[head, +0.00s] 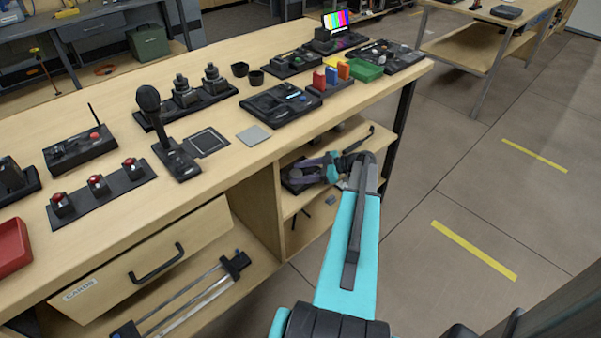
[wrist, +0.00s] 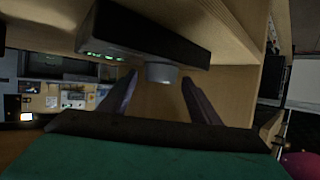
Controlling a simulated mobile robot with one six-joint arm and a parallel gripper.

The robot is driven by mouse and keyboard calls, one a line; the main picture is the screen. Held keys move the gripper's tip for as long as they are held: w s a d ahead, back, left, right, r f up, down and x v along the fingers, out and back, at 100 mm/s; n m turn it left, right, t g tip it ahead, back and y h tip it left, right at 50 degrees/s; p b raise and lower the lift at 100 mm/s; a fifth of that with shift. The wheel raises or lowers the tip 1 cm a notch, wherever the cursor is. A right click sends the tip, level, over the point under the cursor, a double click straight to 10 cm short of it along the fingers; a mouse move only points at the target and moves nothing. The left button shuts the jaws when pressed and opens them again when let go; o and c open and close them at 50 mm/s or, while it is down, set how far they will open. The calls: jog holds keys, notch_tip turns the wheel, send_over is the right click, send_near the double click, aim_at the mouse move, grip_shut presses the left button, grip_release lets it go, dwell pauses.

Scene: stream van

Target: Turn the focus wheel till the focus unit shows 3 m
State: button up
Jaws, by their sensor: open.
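The focus unit is a black box (wrist: 150,33) with small lit green characters near its left end in the wrist view; they are too small to read. Its focus wheel (wrist: 161,73) is a short grey cylinder on the box's side facing me. My gripper (wrist: 158,84) is open. Its two fingers point toward the unit, one to each side of the wheel, with gaps visible on both sides. In the head view my gripper (head: 316,171) reaches into the open shelf under the bench, beside a dark unit (head: 294,178) partly hidden by the fingers.
The wooden bench top (head: 235,155) above the shelf carries a microphone (head: 150,105), a black console (head: 280,104) and several switch boxes. The floor (head: 440,200) to the right is clear.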

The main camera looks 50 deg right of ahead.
jog(key=c, duration=1.1)
jog(key=shift+o, duration=0.2)
jog(key=m+h+b, duration=0.1)
jog(key=b, duration=0.2)
jog(key=shift+a+f+t, duration=0.1)
jog(key=shift+a+t, duration=0.1)
jog(key=shift+t, duration=0.1)
jog(key=m+h+b, duration=0.1)
jog(key=h+b, duration=0.1)
jog(key=b, duration=0.1)
jog(key=shift+s+m+t+b, duration=0.15)
jog(key=shift+m+t+b, duration=0.2)
jog(key=shift+m+t, duration=0.05)
jog(key=shift+m+h+b, duration=0.3)
jog(key=shift+b, duration=0.2)
jog(key=o, duration=1.1)
jog(key=shift+c, duration=0.2)
